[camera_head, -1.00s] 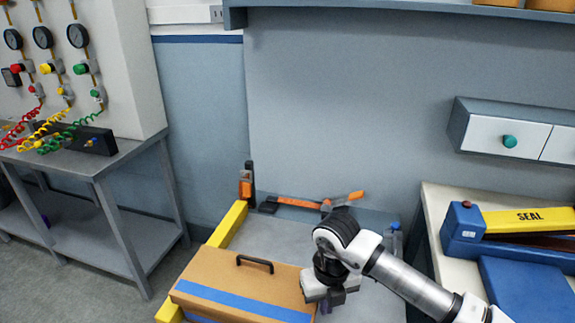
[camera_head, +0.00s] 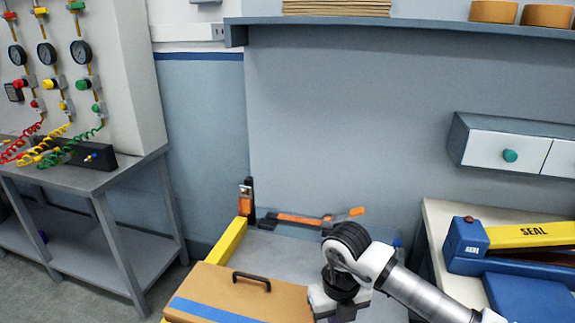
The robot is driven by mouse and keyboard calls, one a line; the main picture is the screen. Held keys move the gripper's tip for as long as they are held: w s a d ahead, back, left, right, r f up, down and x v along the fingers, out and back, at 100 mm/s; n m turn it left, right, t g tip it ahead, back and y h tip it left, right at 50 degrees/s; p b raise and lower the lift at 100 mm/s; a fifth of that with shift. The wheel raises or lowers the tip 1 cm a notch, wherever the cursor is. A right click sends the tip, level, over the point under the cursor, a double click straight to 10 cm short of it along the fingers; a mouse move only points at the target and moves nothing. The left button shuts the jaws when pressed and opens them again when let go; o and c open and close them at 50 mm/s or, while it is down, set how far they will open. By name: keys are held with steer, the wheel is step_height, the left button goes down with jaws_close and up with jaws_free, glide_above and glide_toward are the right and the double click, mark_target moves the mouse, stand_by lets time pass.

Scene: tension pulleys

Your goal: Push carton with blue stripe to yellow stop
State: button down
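The brown carton (camera_head: 240,298) with a blue stripe (camera_head: 205,311) and a black top handle (camera_head: 251,279) sits at the bottom of the view on a grey table, partly cut off by the lower edge. The yellow stop (camera_head: 229,240) is a bar along the table's left side. The carton's left edge is at or very near the bar; I cannot tell whether they touch. My gripper (camera_head: 335,308) is low at the carton's right side, close to or against it. Its fingers are cut off by the frame's lower edge and hidden.
An orange-handled tool (camera_head: 310,219) and an orange-black clamp (camera_head: 246,201) are at the table's back. A blue sealer (camera_head: 465,245) with a yellow arm stands on a bench at right. A gauge bench (camera_head: 120,180) is at left. A shelf (camera_head: 400,22) runs above.

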step_height(320, 180, up, 7)
steer(key=p, duration=0.2)
steer(key=shift+f, duration=0.15)
stand_by(0.3)
